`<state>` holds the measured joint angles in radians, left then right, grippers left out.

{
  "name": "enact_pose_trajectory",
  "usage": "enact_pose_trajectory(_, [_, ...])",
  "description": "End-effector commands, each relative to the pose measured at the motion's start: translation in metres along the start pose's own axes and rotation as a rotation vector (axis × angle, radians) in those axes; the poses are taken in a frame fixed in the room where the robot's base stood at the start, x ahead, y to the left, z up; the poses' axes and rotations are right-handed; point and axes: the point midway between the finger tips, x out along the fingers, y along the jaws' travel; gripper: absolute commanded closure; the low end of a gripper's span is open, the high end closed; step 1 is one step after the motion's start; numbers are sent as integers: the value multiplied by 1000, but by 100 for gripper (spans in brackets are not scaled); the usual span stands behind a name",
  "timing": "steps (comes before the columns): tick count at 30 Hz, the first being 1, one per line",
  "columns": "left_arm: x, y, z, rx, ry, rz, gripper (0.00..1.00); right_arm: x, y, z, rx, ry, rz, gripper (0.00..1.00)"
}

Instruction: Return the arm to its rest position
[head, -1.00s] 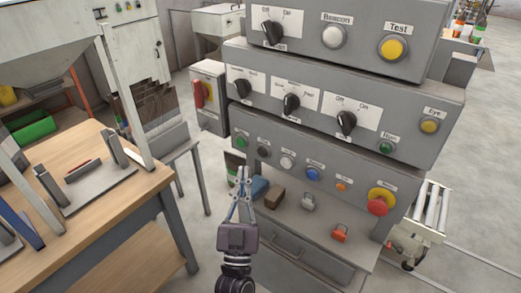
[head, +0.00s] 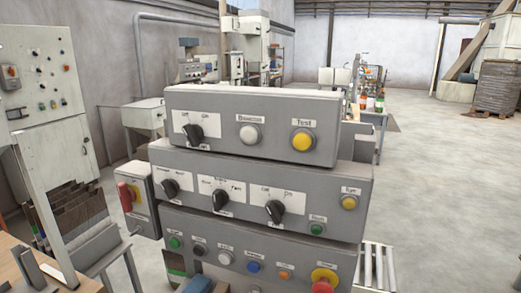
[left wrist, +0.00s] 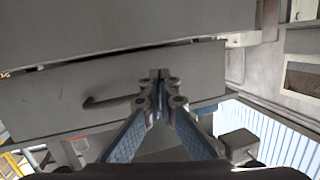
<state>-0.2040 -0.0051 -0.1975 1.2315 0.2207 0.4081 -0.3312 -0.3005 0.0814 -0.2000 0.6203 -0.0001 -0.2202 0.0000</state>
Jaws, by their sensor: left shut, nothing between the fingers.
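My left gripper (left wrist: 160,80) shows in the left wrist view with its fingertips together and nothing between them. It points toward a grey panel with a dark handle (left wrist: 105,101), and whether it touches the panel cannot be told. The console's lower part is cut off.
A red-handled switch box (head: 138,198) stands left of the console. A wooden table (head: 12,270) is at lower left and a roller conveyor (head: 378,265) at lower right. A tall white cabinet (head: 45,110) stands at the left. The floor at right (head: 450,190) is open.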

Motion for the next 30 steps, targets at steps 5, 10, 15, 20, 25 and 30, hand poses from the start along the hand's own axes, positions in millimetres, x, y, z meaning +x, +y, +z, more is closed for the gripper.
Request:
enact_pose_trajectory(5, [-53, 15, 131, 0, -324, 80, 100, 0, 0, 0, 0, 0, 0, 100])
enact_pose_trajectory(10, [-130, 18, 238, -2, -624, 125, 100, 0, 0, 0, 0, 0, 0, 100])
enact_pose_trajectory(15, [-228, 11, 323, -2, -919, 144, 100, 0, 0, 0, 0, 0, 0, 100])
enact_pose_trajectory(20, [-318, -2, 374, 5, -1153, 141, 100, 0, 0, 0, 0, 0, 0, 100])
enact_pose_trajectory(25, [-377, -11, 396, 11, -1296, 132, 100, 0, 0, 0, 0, 0, -1, 100])
enact_pose_trajectory(30, [-392, -14, 401, 13, -1335, 127, 100, 0, -1, 0, 1, 1, -2, 100])
